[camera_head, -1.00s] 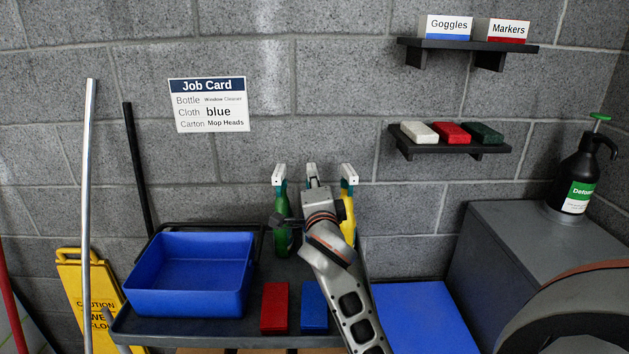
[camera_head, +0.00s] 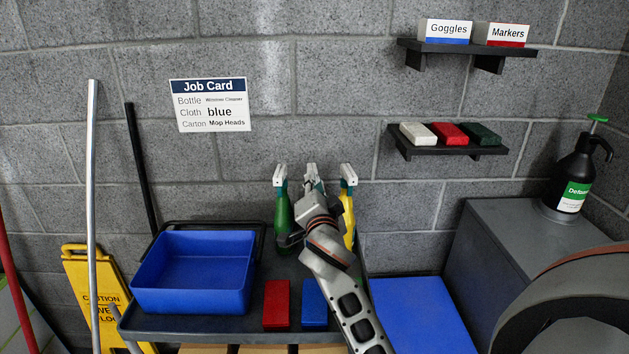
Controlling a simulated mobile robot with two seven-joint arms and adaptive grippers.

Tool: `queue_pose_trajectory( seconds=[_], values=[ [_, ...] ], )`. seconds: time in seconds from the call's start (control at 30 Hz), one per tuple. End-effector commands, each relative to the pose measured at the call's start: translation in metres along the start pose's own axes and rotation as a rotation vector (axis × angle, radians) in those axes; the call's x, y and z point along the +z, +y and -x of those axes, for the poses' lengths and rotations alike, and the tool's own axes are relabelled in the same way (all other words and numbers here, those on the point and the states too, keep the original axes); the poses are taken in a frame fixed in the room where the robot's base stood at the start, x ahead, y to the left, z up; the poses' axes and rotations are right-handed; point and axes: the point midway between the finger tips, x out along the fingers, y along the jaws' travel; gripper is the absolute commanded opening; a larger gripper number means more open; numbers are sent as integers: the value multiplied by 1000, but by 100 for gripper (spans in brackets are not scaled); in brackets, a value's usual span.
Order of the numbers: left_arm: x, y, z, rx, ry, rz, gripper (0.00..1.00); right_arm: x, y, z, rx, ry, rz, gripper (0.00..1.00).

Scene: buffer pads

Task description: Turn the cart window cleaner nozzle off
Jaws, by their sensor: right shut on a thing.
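Three spray bottles with white trigger heads stand at the back of the cart (camera_head: 210,328). The left one is a green bottle (camera_head: 283,212) and the right one is a yellow bottle (camera_head: 348,215). The middle bottle's white spray head (camera_head: 311,170) shows at the top, and its body is hidden behind my gripper. No bottle label is readable. My right gripper (camera_head: 313,187) reaches in from the lower right and is shut on the middle bottle's nozzle. Its fingertips are partly hidden by its own wrist. My left gripper is out of view.
A blue tub (camera_head: 195,272), a red block (camera_head: 276,305) and a blue block (camera_head: 314,303) are on the cart. A job card (camera_head: 208,105) hangs behind. Shelves (camera_head: 450,150) are at upper right; a Defoamer-type black bottle (camera_head: 575,170) stands on a grey box.

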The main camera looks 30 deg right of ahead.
Motion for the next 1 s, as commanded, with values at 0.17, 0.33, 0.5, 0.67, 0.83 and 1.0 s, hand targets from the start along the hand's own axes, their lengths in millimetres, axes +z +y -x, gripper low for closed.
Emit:
queue_pose_trajectory(
  seconds=[0.17,0.33,0.5,0.67,0.83,1.0],
  values=[
    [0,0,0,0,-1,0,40,0,1,0,0,0,224,8],
    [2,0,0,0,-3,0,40,0,1,0,0,0,456,8],
    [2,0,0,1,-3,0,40,0,0,0,0,-1,693,8],
    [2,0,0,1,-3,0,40,0,1,0,0,-1,883,8],
    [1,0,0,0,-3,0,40,1,1,0,1,-2,948,9],
    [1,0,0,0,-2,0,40,0,1,0,1,-1,946,22]
  ],
)
